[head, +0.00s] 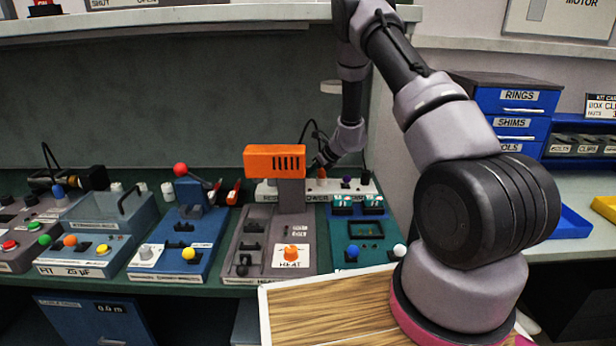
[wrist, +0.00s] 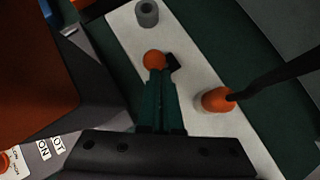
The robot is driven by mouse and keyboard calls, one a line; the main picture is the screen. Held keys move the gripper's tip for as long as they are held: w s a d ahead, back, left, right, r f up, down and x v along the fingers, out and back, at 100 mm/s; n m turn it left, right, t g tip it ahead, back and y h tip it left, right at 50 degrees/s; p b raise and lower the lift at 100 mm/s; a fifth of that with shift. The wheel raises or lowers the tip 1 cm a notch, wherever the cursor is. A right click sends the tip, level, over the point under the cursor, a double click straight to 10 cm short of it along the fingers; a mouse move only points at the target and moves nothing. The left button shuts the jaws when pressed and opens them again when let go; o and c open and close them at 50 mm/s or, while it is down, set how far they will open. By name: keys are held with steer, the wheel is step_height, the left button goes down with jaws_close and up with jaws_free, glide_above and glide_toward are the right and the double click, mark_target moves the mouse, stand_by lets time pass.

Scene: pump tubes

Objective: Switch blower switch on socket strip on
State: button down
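The white socket strip (head: 350,189) runs along the back of the bench, and it crosses the wrist view diagonally (wrist: 126,32). In the wrist view an orange ball knob (wrist: 154,60) beside a small black part (wrist: 173,62) sits on the strip. An orange plug (wrist: 216,100) with a black cord is to its right. My gripper (wrist: 158,73) has its dark green fingers together, with nothing seen between them, and their tips appear right at the orange knob; contact cannot be told. In the head view my gripper (head: 322,161) is partly hidden beside the orange blower (head: 275,160). No label on the knob is readable.
The blower's body stands close to the left of my gripper, and its grey base with the HEAT dial (head: 291,254) is in front. A teal unit (head: 365,232) stands to the right. The cord (wrist: 275,77) rises near the fingers. A grey socket (wrist: 147,13) is farther along the strip.

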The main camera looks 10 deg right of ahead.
steer(key=shift+w+d+r, duration=0.15)
steer(key=shift+w+r, duration=0.05)
steer(key=shift+w, duration=0.65)
steer(key=shift+w+d+r, duration=0.1)
steer(key=shift+w+r, duration=0.1)
steer(key=shift+w, duration=0.6)
steer(key=shift+r, duration=0.15)
steer(key=shift+r, duration=0.65)
steer(key=shift+s+d+r, duration=0.1)
steer(key=v, duration=1)
steer(key=shift+s+d+r, duration=0.15)
steer(key=shift+d, duration=0.05)
